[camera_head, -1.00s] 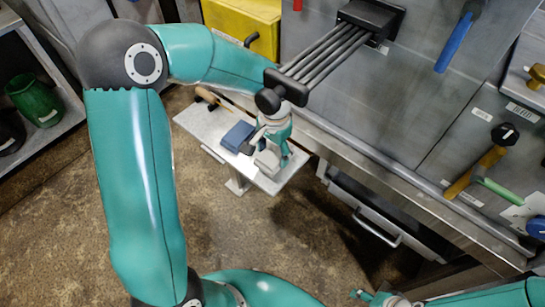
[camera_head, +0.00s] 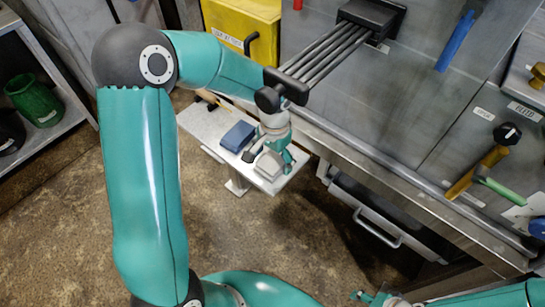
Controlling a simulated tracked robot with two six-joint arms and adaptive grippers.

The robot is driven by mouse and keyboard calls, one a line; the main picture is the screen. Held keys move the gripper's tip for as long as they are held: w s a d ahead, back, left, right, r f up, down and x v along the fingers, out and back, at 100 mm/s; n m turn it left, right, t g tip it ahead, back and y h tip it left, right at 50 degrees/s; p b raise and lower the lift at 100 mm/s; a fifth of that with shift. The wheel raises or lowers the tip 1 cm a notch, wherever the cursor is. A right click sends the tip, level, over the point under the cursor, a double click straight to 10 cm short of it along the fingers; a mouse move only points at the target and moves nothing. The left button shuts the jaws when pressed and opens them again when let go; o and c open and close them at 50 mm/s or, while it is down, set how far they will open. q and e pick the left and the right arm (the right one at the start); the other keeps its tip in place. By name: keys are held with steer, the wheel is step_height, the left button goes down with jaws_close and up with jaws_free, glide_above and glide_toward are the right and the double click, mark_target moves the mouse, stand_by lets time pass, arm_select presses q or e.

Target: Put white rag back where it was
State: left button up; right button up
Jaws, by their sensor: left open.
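The white rag (camera_head: 268,167), a pale grey-white folded block, lies near the front right end of a small light shelf (camera_head: 206,133). My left gripper (camera_head: 268,156) is open just above and behind the rag, with its fingers apart on either side of the rag's far end. I cannot tell whether they touch it. A blue folded cloth (camera_head: 237,136) lies on the shelf to the left of the gripper. My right gripper (camera_head: 373,298) shows only in part at the bottom edge, and its opening is unclear.
A metal bench edge (camera_head: 350,150) and a wall panel with a barred black lever (camera_head: 325,55) stand right of the shelf. A yellow bin (camera_head: 243,25) is behind. A wooden handle (camera_head: 207,97) is partly hidden by my arm. Below is open floor (camera_head: 130,240).

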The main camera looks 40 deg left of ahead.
mark_target(274, 160)
arm_select(q)
steer(key=shift+r, duration=0.1)
steer(key=shift+r, duration=0.15)
step_height(274, 160, up, 12)
steer(key=p, duration=0.1)
steer(key=shift+w+p, duration=0.2)
steer(key=shift+p, duration=0.1)
stand_by(0.3)
